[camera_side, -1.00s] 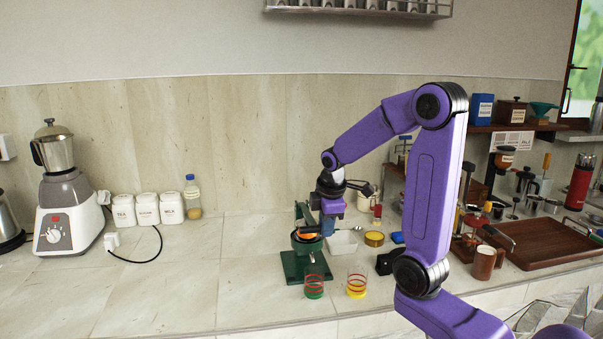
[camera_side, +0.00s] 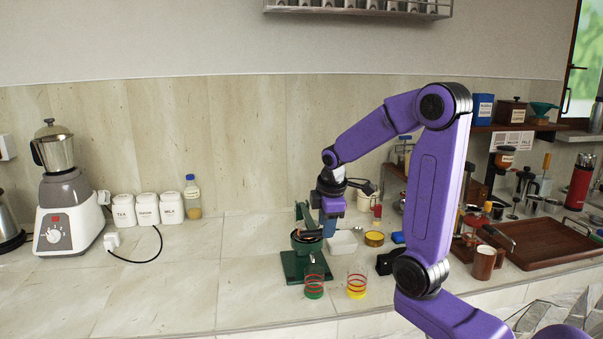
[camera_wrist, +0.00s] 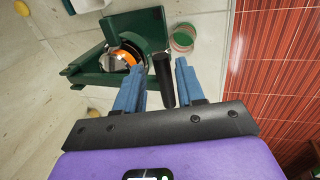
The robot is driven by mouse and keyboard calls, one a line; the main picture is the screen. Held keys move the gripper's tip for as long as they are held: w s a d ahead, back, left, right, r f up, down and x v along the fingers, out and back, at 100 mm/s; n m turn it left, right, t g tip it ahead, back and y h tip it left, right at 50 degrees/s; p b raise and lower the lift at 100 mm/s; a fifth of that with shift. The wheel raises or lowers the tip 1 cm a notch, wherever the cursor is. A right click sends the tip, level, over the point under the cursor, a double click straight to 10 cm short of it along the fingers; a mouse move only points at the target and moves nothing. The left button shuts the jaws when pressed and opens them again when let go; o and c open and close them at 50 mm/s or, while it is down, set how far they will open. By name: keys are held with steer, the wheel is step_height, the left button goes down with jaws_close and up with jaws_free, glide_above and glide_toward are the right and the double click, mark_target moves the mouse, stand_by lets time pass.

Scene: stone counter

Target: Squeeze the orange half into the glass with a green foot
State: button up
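The green press (camera_side: 303,265) stands on the counter, and its cup and frame also show in the wrist view (camera_wrist: 147,22). The orange half (camera_wrist: 126,58) sits in the press cup, partly hidden by a grey part; little of it shows in the side view. The glass with a green foot (camera_side: 314,285) stands upright at the front of the press, and in the wrist view (camera_wrist: 183,38) it is beside the base. My gripper (camera_wrist: 157,70) is open beside the press, with its blue fingers either side of the black lever handle (camera_wrist: 163,80). I cannot tell whether they touch it.
A glass with a yellow foot (camera_side: 357,283) stands just right of the green-footed one. A white bowl (camera_side: 343,243) and a yellow tin (camera_side: 374,239) are behind it. A brown tray (camera_side: 548,246) and other tools crowd the right.

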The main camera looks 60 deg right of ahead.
steer(key=shift+v, duration=2)
steer(key=s+a+f+n+y, duration=0.1)
steer(key=s+a, duration=0.2)
steer(key=a, duration=0.4)
steer(key=s+a+f+n+y, duration=0.1)
steer(key=s+a+f, duration=0.1)
steer(key=a, duration=0.6)
steer(key=s+a+f+g, duration=0.1)
steer(key=s+a, duration=0.2)
steer(key=s, duration=0.5)
steer(key=s+a+f+n+g, duration=0.1)
steer(key=s+a, duration=0.2)
steer(key=s, duration=0.5)
steer(key=shift+s+f+n+y, duration=0.3)
steer(key=shift+s+y, duration=0.1)
